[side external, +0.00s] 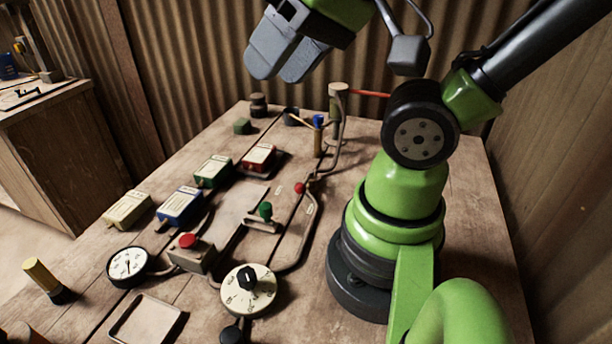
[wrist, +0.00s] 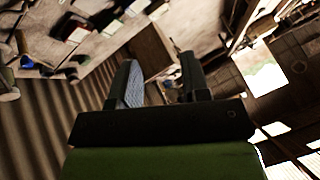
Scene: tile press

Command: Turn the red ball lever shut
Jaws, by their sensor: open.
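The red ball lever (side external: 300,188) shows as a small red ball by the grey pipes, right of the middle of the bench in the side view. Its handle is too small for me to tell its angle. My gripper (side external: 281,74) is high above the far part of the bench, well apart from the lever. Its two grey fingers are open and empty. The wrist view also shows the gripper (wrist: 160,65), with a gap between the fingers. I cannot make out the lever in the wrist view.
A green ball lever (side external: 265,210) stands just left of the red one. A dial (side external: 248,290), a gauge (side external: 128,266), a red push button (side external: 188,241) and several labelled boxes stand on the bench (side external: 90,310). A blue-topped post (side external: 318,137) and pipes rise behind.

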